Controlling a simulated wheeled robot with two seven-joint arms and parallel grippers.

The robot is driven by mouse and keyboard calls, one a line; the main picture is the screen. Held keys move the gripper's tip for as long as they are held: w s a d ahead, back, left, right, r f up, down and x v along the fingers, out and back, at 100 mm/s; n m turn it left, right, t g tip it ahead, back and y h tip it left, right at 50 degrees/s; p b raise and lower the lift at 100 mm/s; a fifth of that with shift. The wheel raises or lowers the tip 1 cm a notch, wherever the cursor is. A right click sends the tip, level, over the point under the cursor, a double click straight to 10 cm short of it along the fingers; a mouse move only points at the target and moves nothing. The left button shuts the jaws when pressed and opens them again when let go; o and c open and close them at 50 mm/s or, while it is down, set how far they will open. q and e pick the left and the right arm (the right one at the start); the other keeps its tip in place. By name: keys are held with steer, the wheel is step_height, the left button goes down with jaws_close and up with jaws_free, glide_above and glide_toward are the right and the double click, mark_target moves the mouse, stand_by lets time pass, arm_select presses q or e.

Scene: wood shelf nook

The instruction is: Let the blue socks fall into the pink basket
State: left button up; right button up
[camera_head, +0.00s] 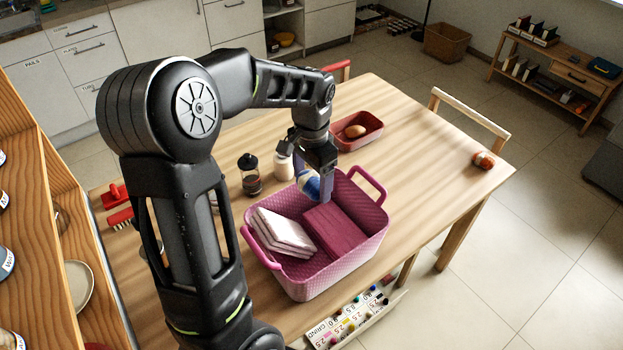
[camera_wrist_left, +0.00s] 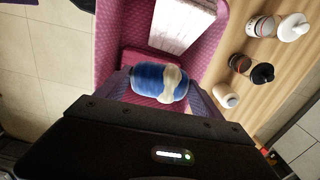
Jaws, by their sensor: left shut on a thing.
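The pink basket (camera_head: 337,277) stands on the wooden table, with a handle at each end. My left gripper (camera_head: 313,190) is shut on the blue socks (camera_head: 309,183), a rolled blue bundle with a pale band. It holds them over the far part of the basket, pointing down. In the left wrist view the blue socks (camera_wrist_left: 152,80) lie between the fingers, with the pink basket (camera_wrist_left: 108,40) beneath and around them. In the basket are a folded white cloth (camera_head: 282,232) and a folded dark pink cloth (camera_head: 332,230). My right gripper is not in view.
The table's right side is mostly clear.

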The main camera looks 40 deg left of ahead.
arm_select(q)
steer(key=shift+f, duration=0.6)
steer(key=shift+f+b, duration=1.25)
steer(key=shift+f, duration=1.15)
steer(key=o, duration=1.4)
steer(key=shift+r, duration=0.1)
step_height(320, 180, up, 7)
steer(key=shift+r+b, duration=0.1)
steer(key=shift+b, duration=0.55)
steer(key=shift+r, duration=0.25)
